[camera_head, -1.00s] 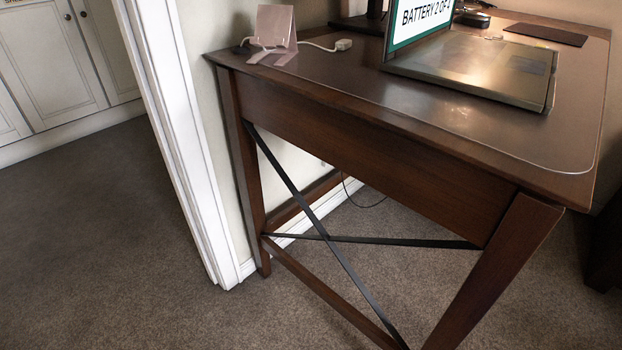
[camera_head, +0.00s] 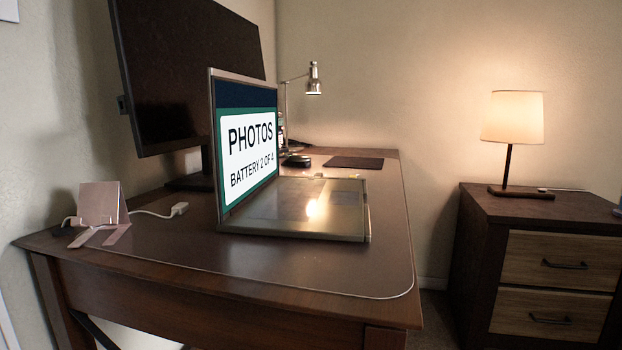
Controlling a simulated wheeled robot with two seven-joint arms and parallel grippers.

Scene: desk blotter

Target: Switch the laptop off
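The laptop (camera_head: 300,208) stands open on the desk (camera_head: 150,262), seen from its side. Its screen (camera_head: 248,150) is lit and reads "PHOTOS" and "BATTERY 2 OF 4". The keyboard half lies flat toward the right, with a bright glare on it; keys and any power button cannot be made out. Neither of my grippers shows in the head view.
A pinkish stand (camera_head: 101,205) and a white cable plug (camera_head: 179,209) sit at the desk's left. A large dark monitor (camera_head: 185,70) rises behind the laptop. A mouse (camera_head: 296,161), dark pad (camera_head: 354,162) and desk lamp (camera_head: 313,80) are farther back. A nightstand (camera_head: 545,208) stands right.

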